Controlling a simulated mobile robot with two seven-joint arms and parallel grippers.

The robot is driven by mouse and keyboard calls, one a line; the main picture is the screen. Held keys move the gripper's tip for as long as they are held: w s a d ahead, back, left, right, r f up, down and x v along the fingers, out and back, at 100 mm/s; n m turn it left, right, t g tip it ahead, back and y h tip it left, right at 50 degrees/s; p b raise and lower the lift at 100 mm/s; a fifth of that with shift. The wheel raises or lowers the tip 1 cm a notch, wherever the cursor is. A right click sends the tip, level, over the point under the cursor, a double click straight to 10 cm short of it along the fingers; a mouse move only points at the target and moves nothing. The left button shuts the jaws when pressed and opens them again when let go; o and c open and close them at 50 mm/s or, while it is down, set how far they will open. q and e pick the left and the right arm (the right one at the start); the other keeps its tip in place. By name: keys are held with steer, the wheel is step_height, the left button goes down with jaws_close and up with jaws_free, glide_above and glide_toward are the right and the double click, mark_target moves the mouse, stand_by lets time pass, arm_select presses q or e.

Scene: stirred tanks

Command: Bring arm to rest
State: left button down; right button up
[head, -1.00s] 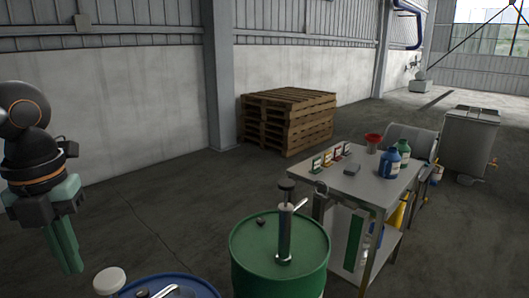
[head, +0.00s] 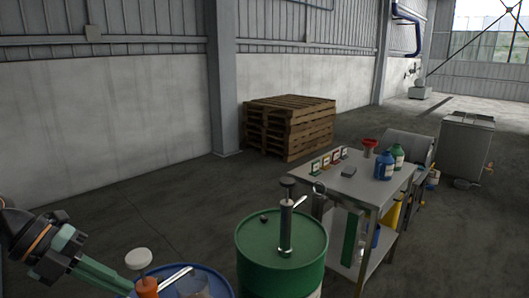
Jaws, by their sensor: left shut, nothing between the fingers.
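My left gripper (head: 125,284) is at the lower left, with green fingers pointing right and slightly down. The fingers are shut with nothing held between them. The fingertips are just left of the blue drum (head: 222,284) and an orange pump part (head: 147,288); I cannot tell whether they touch. My right gripper is not in view.
A green drum (head: 258,250) with a metal pump (head: 286,225) stands to the right of the blue drum. A steel table (head: 338,186) holds bottles and a red funnel (head: 370,144). Stacked pallets (head: 289,125) stand by the wall. The floor on the left is clear.

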arm_select(q)
step_height(320, 180, down, 19)
steer(key=a+n+t+y+p, duration=0.2)
steer(key=n+t+y+p, duration=0.15)
steer(key=n+t, duration=1.2)
steer(key=s+d+f+n+g+y+p, duration=0.2)
steer(key=s+d+f+n+g, duration=0.7)
steer(key=s+d+f+n, duration=0.3)
steer(key=shift+d+f+y, duration=0.35)
steer(key=shift+d+f, duration=0.35)
steer(key=shift+f, duration=0.25)
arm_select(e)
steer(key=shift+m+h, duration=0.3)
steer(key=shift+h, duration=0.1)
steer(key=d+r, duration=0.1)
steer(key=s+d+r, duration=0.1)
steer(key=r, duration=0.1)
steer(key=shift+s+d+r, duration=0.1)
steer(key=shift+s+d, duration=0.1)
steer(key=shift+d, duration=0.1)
